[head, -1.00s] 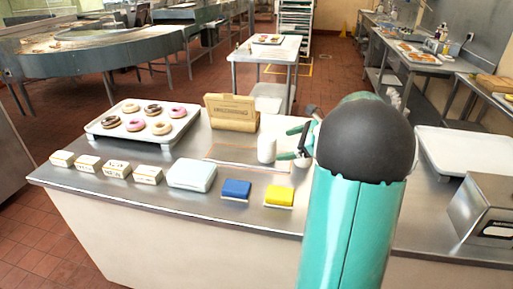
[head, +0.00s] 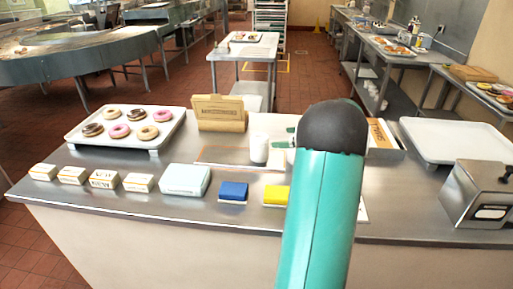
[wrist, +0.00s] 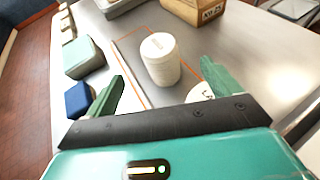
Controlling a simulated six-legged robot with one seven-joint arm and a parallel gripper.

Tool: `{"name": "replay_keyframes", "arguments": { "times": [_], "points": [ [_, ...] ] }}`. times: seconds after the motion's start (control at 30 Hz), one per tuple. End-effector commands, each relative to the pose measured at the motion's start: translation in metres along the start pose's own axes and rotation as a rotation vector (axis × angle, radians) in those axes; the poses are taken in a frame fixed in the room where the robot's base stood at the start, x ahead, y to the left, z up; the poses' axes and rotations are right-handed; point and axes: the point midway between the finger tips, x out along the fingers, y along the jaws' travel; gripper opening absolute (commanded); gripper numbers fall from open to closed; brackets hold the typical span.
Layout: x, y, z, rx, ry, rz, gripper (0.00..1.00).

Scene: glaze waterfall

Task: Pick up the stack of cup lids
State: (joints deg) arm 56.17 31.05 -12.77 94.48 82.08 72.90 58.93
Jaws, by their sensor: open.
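A white ribbed cylinder (head: 259,148), which looks like the stack of cup lids, stands upright on the steel counter (head: 400,205). In the wrist view the white stack (wrist: 160,66) is ahead of my gripper (wrist: 162,74), roughly between the lines of its two green fingers. The fingers are spread apart with nothing held between them. In the head view my teal arm and its black joint hide most of the gripper, just right of the stack. A white round piece with dark lettering (wrist: 200,93) is partly hidden by the right finger.
A cardboard box (head: 219,113) stands behind the stack. A donut tray (head: 150,146), small boxes (head: 103,179), a pale case (head: 185,180), a blue block (head: 233,190) and a yellow block (head: 276,195) lie left and in front. A white tray (head: 455,142) and metal dispenser (head: 480,195) are at right.

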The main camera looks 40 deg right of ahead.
Motion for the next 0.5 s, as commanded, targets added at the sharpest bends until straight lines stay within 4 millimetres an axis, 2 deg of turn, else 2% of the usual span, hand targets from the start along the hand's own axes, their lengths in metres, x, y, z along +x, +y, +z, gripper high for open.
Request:
{"name": "replay_keyframes", "arguments": {
  "times": [0.1,0.3,0.5],
  "points": [
    [0.025,0.002,0.0,-0.002,0.001,0.008,0.89],
    [0.063,0.002,0.0,-0.002,0.001,0.008,0.89],
    [0.08,0.003,0.002,-0.003,0.0,0.008,0.89]
  ]
}}
